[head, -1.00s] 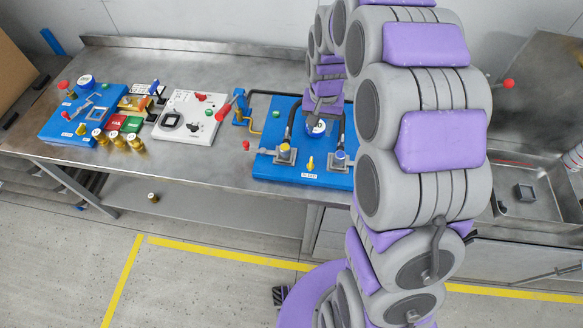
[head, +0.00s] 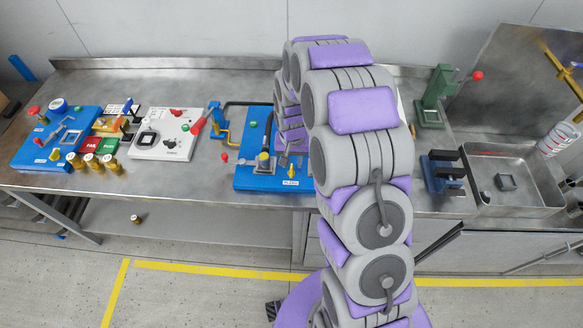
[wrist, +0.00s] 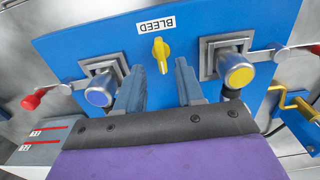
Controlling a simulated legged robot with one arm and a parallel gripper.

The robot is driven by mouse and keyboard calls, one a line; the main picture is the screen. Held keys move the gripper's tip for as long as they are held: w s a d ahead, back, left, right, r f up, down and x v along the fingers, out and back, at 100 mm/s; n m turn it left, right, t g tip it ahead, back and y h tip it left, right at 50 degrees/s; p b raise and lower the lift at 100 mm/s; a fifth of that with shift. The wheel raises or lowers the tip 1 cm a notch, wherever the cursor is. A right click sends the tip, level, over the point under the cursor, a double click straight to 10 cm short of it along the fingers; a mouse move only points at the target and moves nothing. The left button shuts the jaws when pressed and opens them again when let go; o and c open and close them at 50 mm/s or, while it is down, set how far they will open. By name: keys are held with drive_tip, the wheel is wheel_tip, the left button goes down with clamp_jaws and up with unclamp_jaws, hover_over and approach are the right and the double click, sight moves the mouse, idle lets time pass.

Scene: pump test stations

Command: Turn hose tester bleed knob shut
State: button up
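The bleed knob (wrist: 160,54) is a small yellow knob on the blue hose tester board (wrist: 110,38), below the upside-down BLEED label (wrist: 155,22) in the wrist view. My gripper (wrist: 160,68) is open and empty. Its two grey-blue fingers point at the board, and the knob shows between and beyond their tips, with no contact visible. A blue-capped fitting (wrist: 100,90) is left of the fingers and a yellow-capped fitting (wrist: 236,72) is right. In the head view the knob (head: 291,171) shows at the board's front edge; my arm hides the gripper's fingers and the board's right part.
Red-tipped levers lie beside both fittings, one (wrist: 34,101) at left in the wrist view. In the head view, a white panel (head: 167,134) and another blue board (head: 57,140) are to the left. A green press (head: 434,95) and a sink (head: 510,182) are to the right.

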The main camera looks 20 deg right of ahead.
sight(291, 169)
wheel_tip(291, 169, down, 3)
drive_tip(key=shift+s+r, duration=0.1)
drive_tip(key=shift+a+f, duration=0.25)
drive_tip(key=shift+f, duration=0.35)
drive_tip(key=shift+d, duration=0.15)
clamp_jaws()
